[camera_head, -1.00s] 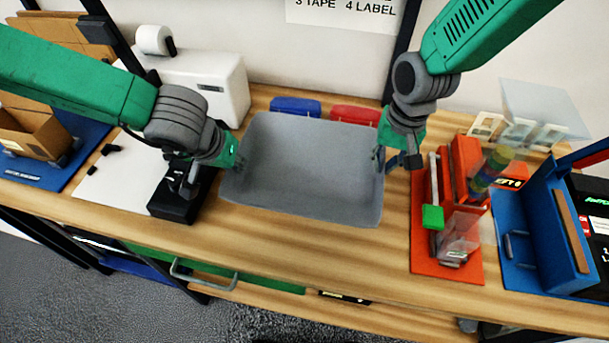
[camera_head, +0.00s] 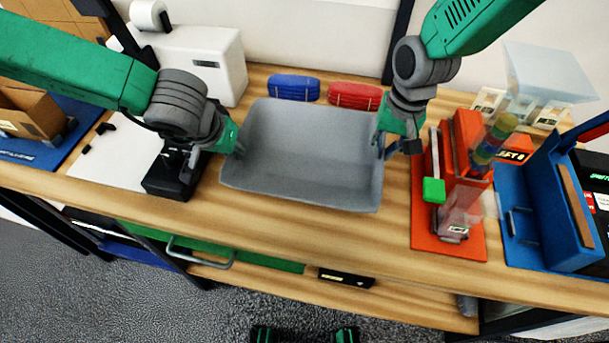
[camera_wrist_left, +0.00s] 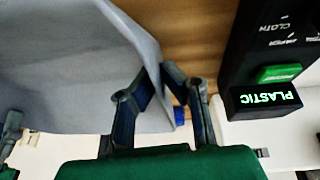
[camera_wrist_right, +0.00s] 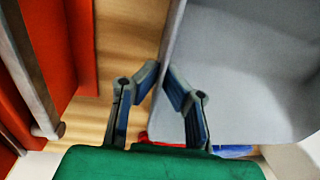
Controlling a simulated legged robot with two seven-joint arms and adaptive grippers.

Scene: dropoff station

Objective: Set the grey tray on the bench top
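The grey tray (camera_head: 305,185) is level, over the middle of the bench top (camera_head: 300,235). Whether its base touches the wood or hangs just above is hard to tell. It looks empty. My left gripper (camera_head: 238,148) is at the tray's left wall, with its fingers (camera_wrist_left: 155,82) closed on either side of the rim. My right gripper (camera_head: 384,148) is at the right wall, its fingers (camera_wrist_right: 163,78) closed on that rim. The tray wall also shows in the left wrist view (camera_wrist_left: 90,60) and the right wrist view (camera_wrist_right: 240,80).
Blue (camera_head: 294,88) and red (camera_head: 355,96) objects lie behind the tray. A black device (camera_head: 170,178) stands close on the left, its label reading PLASTIC. A red fixture (camera_head: 450,245) and a blue stand (camera_head: 555,215) are on the right. Bare wood lies in front.

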